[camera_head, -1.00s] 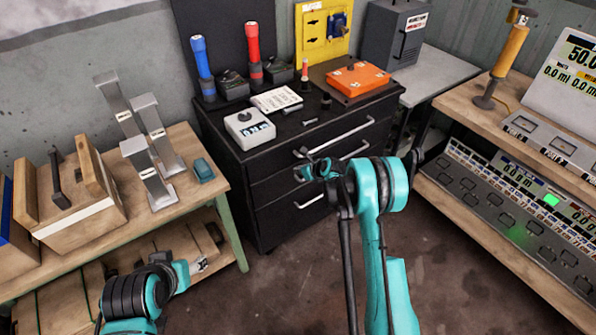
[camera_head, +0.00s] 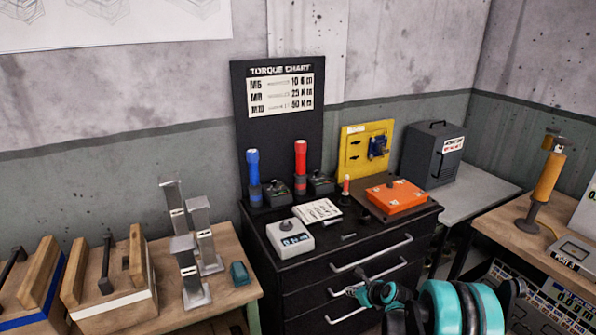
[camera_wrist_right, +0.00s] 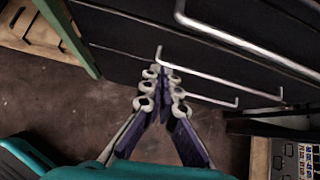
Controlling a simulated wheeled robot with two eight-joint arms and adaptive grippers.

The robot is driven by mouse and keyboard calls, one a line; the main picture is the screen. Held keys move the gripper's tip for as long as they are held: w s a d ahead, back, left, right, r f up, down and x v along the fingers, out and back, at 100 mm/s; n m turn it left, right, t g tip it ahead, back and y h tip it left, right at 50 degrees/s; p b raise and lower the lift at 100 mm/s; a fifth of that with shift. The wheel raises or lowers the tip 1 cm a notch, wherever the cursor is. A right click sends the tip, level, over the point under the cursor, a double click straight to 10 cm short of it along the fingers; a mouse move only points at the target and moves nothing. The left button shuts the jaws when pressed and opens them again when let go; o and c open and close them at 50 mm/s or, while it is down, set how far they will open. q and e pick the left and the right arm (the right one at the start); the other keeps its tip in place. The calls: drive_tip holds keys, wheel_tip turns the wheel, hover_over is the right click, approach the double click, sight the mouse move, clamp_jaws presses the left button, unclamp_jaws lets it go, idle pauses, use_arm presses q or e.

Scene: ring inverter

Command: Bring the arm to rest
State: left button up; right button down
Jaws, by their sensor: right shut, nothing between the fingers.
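My right arm (camera_head: 462,305) is at the bottom right of the head view, teal and black. My right gripper (camera_head: 362,291) is in front of the black drawer cabinet (camera_head: 300,275), near its drawer handles. The right wrist view shows the same gripper (camera_wrist_right: 162,78) from behind, its purple and white fingers shut at the tips with nothing between them. Dark drawer fronts and metal handles (camera_wrist_right: 225,40) show beyond the fingertips. Whether the fingers touch a handle cannot be told. My left arm and gripper are out of view.
On the cabinet are a blue torch (camera_head: 253,178), a red torch (camera_head: 300,168), a white meter (camera_head: 290,237) and an orange box (camera_head: 396,196). A wooden bench (camera_head: 235,296) with metal stands (camera_head: 205,235) is at left. Another bench (camera_head: 495,228) is at right. Floor (camera_wrist_right: 95,110) shows below the gripper.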

drive_tip(key=s+a+r+n+g+h, duration=0.1)
drive_tip(key=s+a+r+n, duration=0.3)
drive_tip(key=s+r+n, duration=1.1)
drive_tip(key=s+r+n+h, duration=0.2)
drive_tip(key=s+r+n, duration=0.1)
drive_tip(key=s+n, duration=1.2)
drive_tip(key=s, duration=0.5)
drive_tip(key=shift+r+h, duration=0.2)
drive_tip(key=shift+h, duration=0.1)
